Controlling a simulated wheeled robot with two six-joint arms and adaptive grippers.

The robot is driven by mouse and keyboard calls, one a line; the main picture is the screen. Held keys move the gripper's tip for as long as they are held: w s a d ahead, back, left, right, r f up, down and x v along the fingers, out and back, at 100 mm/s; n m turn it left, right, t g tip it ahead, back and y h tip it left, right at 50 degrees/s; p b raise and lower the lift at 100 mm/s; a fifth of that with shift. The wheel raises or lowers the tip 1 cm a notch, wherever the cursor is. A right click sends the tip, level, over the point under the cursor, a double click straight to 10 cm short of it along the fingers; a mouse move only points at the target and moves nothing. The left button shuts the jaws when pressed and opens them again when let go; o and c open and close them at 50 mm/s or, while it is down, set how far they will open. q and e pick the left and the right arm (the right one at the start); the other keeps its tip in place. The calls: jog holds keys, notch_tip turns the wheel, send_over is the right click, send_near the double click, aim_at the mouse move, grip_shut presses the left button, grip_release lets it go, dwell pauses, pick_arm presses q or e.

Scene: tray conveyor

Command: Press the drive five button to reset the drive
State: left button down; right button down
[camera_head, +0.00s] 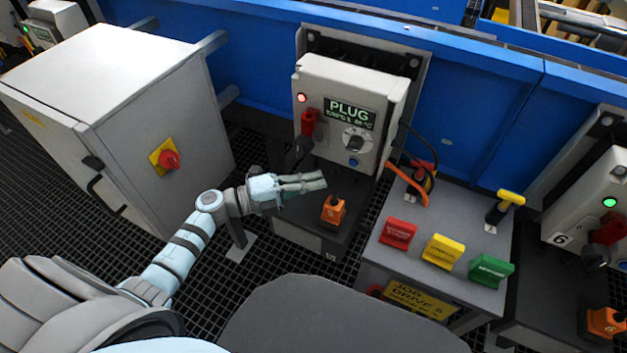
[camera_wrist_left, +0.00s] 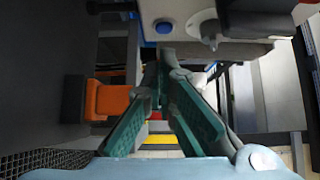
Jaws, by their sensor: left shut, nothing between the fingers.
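A light grey drive box (camera_head: 325,87) stands against the blue beam, with a lit red lamp (camera_head: 301,97), a display (camera_head: 351,113) whose top line reads PLUG, and a rotary knob (camera_head: 355,140). Its blue button (camera_head: 353,162) sits below the knob, and shows in the left wrist view (camera_wrist_left: 164,28) above the fingers. No number is readable on this box. My left gripper (camera_head: 322,181) is shut and empty, below and left of the button, apart from it in the head view. Its fingers (camera_wrist_left: 163,66) point forward in the wrist view. My right gripper is not in view.
An orange plug (camera_head: 333,210) stands just below my left gripper. A red connector (camera_head: 311,122) hangs at the box's left side. A table (camera_head: 388,247) with red, yellow and green blocks is to the right. Another drive (camera_head: 590,205) marked 6 has a green lamp. A grey cabinet (camera_head: 120,90) stands left.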

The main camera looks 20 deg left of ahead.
aim_at(353, 163)
pick_arm(q)
jog(key=x, duration=0.7)
